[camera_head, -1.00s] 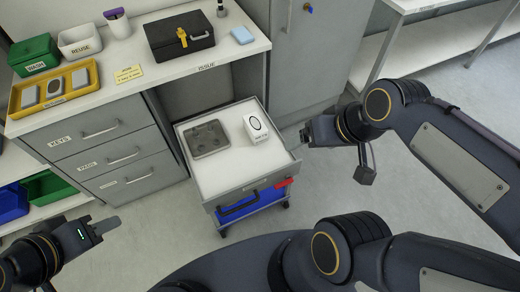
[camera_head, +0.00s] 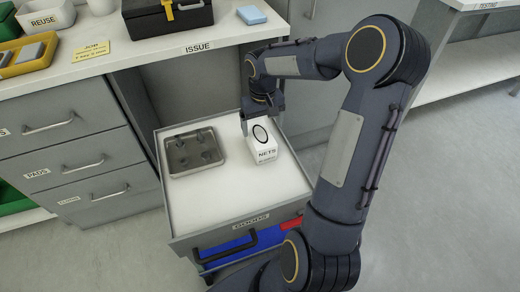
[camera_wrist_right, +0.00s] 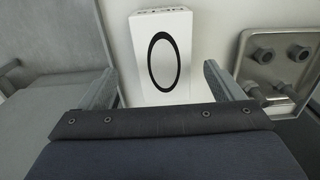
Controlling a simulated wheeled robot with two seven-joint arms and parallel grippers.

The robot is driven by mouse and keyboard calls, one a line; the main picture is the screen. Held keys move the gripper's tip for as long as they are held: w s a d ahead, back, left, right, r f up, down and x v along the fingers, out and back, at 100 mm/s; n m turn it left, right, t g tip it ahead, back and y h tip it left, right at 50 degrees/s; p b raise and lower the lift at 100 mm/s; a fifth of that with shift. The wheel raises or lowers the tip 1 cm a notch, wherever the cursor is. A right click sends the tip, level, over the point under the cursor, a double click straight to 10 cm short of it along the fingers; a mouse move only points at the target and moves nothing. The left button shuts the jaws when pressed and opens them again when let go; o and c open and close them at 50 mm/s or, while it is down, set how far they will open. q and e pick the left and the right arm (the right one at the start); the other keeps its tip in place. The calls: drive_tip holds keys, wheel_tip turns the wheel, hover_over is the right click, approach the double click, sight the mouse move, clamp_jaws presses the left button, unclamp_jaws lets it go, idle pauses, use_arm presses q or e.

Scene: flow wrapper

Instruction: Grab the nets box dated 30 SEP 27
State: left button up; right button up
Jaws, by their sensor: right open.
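A white box (camera_head: 263,150) marked NETS, with a black oval on top, stands in the right part of the open drawer (camera_head: 215,205). The small print below NETS is too small to read, so I cannot tell its date. My right gripper (camera_head: 262,113) is at the far end of the box, above the drawer's back right. In the right wrist view the box (camera_wrist_right: 161,55) lies ahead between the two spread fingers (camera_wrist_right: 160,80), which hold nothing. The left gripper is out of view.
A grey metal tray (camera_head: 190,170) with several metal fittings lies left of the box; it also shows in the right wrist view (camera_wrist_right: 262,85). The counter (camera_head: 120,60) is behind the drawer, with a black case (camera_head: 150,22) and blue block (camera_head: 252,15). The drawer's front is clear.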

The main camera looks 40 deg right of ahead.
sight(260, 134)
wheel_tip(260, 134, down, 2)
drive_tip(key=shift+f+b, duration=0.1)
drive_tip(key=shift+b, duration=0.2)
drive_tip(key=f, duration=0.1)
drive_tip(key=f+b, duration=0.1)
drive_tip(key=f, duration=0.1)
drive_tip(key=f+b, duration=0.1)
drive_tip(key=f, duration=0.1)
drive_tip(key=shift+w+a+f, duration=0.1)
drive_tip(key=shift+w+f, duration=0.1)
drive_tip(key=shift+w, duration=0.1)
drive_tip(key=shift+r, duration=0.1)
drive_tip(key=c, duration=1.1)
drive_tip(key=shift+r, duration=0.1)
